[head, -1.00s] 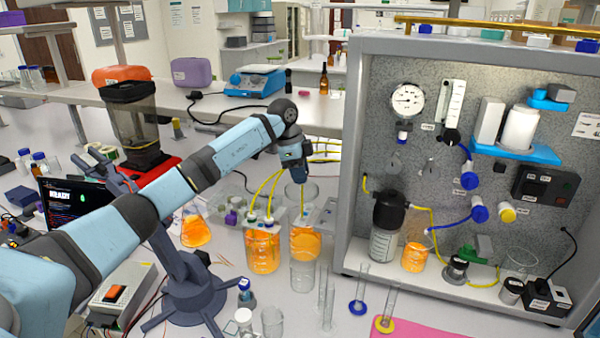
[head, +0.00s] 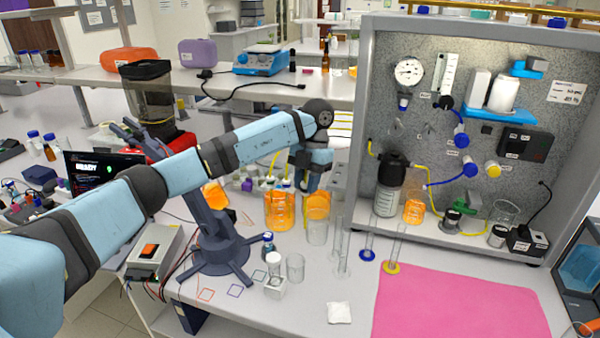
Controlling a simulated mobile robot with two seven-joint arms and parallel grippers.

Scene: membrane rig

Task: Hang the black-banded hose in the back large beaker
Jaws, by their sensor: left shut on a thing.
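My left gripper (head: 312,188) points down just above the rim of an orange-filled beaker (head: 318,206). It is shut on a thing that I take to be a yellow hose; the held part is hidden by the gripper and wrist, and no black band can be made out. A clear large beaker (head: 317,234) stands directly in front of that orange one, overlapping it in the picture. Another large beaker with orange liquid (head: 279,211) stands to the left, with yellow hose (head: 270,183) rising from it. My right gripper is not in view.
The rig cabinet (head: 364,90) stands close on the right. Thin glass cylinders (head: 342,250) stand in front of it. A pink mat (head: 455,305) lies at front right. Small glassware (head: 295,267) and a white pad (head: 339,312) are at the front.

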